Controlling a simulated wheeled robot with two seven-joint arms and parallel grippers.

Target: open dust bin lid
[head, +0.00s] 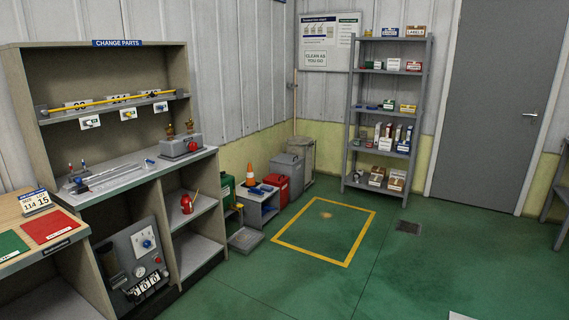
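A grey bin (288,174) with a flat grey lid stands by the back wall, left of the shelf rack; its lid looks shut. Behind it in the corner stands a taller grey-beige bin (302,158), partly hidden by the grey bin; I cannot tell the state of its top. Neither bin carries a label that I can read, so I cannot tell which is the dust bin. Neither of my grippers shows in the head view.
A red container (275,191) and a low grey unit (258,207) with an orange cone (250,176) stand in front of the bins. A shelf rack (348,125) stands right; a change parts bench (130,178) left.

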